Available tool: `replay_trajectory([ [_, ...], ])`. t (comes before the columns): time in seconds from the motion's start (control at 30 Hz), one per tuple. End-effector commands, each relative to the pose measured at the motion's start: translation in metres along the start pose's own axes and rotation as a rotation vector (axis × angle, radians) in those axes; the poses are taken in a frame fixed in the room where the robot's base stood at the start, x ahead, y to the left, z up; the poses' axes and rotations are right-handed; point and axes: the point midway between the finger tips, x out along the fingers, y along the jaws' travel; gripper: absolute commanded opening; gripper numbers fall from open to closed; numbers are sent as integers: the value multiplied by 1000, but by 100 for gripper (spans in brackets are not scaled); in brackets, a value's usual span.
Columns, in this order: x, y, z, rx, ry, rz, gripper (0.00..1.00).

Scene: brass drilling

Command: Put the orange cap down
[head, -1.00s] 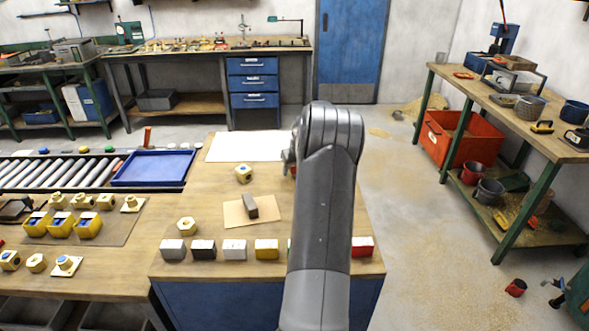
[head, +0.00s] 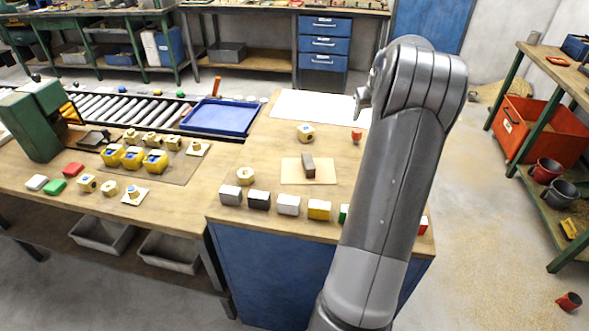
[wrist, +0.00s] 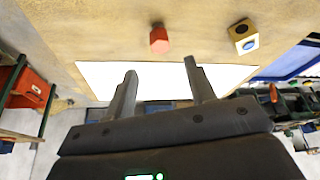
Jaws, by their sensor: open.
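The orange cap (head: 357,135) stands on the wooden bench top, just in front of the white sheet (head: 318,106). In the wrist view the orange cap (wrist: 159,40) is beyond my fingertips, with bare wood around it and a clear gap to both fingers. My gripper (wrist: 160,68) is open and nothing is between its fingers. In the head view only a small part of my gripper shows beside my arm, above and beyond the cap.
A brass fitting (head: 306,132) stands left of the cap. A dark block lies on a tan card (head: 291,171). A row of coloured blocks (head: 288,205) lines the front edge, partly hidden by my arm. A blue tray (head: 222,117) is at the left.

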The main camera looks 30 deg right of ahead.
Motion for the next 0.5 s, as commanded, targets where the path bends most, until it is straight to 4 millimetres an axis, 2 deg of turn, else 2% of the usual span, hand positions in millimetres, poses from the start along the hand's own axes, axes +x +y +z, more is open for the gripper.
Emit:
replay_trajectory([
  [0.07,-7,-13,-2,-12,1,0,50],
  [0.17,-26,-48,-3,-41,0,1,50],
  [0.33,-75,-136,9,-109,1,3,50],
  [0.5,-123,-216,42,-167,10,0,50],
])
